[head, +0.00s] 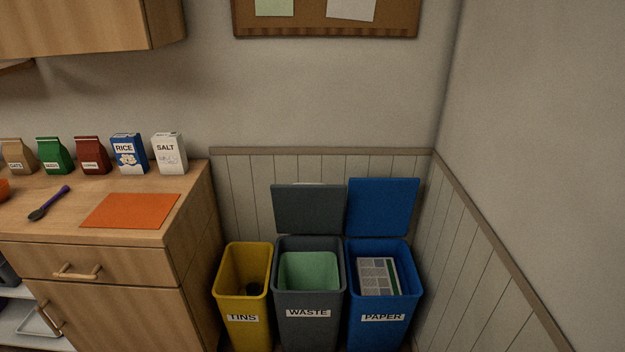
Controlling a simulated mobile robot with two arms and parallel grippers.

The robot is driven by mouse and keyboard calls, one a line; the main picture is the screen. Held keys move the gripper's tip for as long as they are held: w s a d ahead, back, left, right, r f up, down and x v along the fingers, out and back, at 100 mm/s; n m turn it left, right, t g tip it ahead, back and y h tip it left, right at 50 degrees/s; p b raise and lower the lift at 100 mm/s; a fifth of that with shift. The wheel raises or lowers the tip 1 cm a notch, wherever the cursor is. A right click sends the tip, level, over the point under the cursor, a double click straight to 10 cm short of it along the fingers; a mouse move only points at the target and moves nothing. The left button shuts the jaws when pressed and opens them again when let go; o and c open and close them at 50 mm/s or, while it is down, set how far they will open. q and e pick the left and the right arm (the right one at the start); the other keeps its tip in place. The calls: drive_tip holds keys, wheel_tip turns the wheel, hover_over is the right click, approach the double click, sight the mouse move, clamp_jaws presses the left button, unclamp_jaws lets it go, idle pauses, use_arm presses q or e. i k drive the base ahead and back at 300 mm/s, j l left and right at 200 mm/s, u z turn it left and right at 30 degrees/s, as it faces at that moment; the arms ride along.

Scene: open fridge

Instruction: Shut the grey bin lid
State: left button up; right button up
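The grey bin (309,324) labelled WASTE stands on the floor against the panelled wall, between a yellow bin and a blue bin. Its grey lid (309,209) is open, tilted up at the back of the bin. A light green liner or content (309,271) shows inside the grey bin. Neither of my grippers shows in the head view.
The yellow TINS bin (243,331) shows no raised lid. The blue PAPER bin (381,334) holds printed paper (378,277), and its blue lid (383,206) is up. A wooden counter (190,215) with an orange mat (131,211) stands left. The right wall (540,150) is close.

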sight(299, 208)
drive_tip(key=i+j+z, duration=0.15)
drive_tip(key=i, duration=0.3)
drive_tip(key=i+j+z, duration=0.1)
drive_tip(key=i+j, duration=0.35)
